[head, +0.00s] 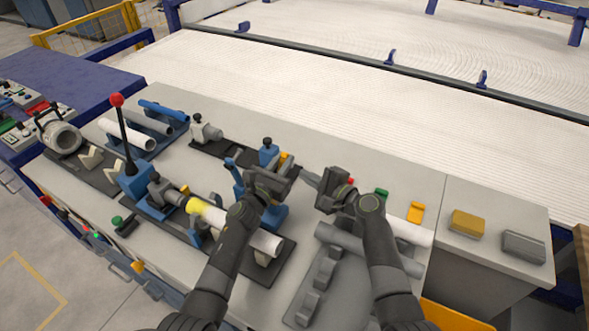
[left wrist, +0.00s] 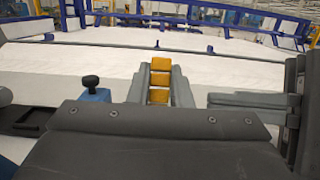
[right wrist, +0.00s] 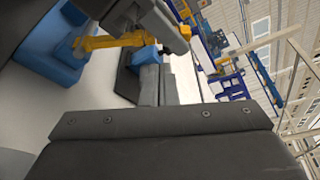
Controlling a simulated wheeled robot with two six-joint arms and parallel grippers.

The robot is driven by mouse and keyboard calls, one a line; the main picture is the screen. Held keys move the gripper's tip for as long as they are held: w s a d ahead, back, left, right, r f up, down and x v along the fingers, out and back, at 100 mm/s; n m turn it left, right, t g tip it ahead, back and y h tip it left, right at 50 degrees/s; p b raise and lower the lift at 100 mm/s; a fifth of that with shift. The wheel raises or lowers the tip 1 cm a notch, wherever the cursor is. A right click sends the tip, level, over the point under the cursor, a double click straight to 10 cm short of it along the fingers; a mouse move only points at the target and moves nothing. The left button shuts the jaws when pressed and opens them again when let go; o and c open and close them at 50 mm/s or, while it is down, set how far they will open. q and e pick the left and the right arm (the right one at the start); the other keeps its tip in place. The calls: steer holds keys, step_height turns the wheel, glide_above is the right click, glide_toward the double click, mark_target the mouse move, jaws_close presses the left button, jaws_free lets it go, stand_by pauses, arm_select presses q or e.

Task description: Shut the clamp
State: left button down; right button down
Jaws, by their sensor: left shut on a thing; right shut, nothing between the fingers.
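The blue clamp (head: 240,182) stands on the table around the middle of the bench, partly hidden by my left gripper. Its yellow lever (head: 286,158) shows beside my left gripper (head: 284,172). In the left wrist view the yellow lever (left wrist: 160,82) sits between the grey fingers, which are shut on it. The right wrist view shows the yellow lever (right wrist: 112,41) reaching from the blue body to my left gripper. A white pipe with a yellow band (head: 203,207) lies at the clamp, partly behind my left arm. My right gripper (head: 312,178) is shut and empty, right of the clamp.
A red-knobbed lever (head: 118,101) stands on a blue fixture at left. White and blue pipes (head: 128,135) rest on a rack behind it. A grey pipe (head: 338,238) lies on a rack under my right arm. Yellow and grey blocks (head: 467,223) sit at right.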

arm_select(q)
steer(key=shift+f, duration=0.15)
arm_select(e)
steer(key=shift+x, duration=2.6)
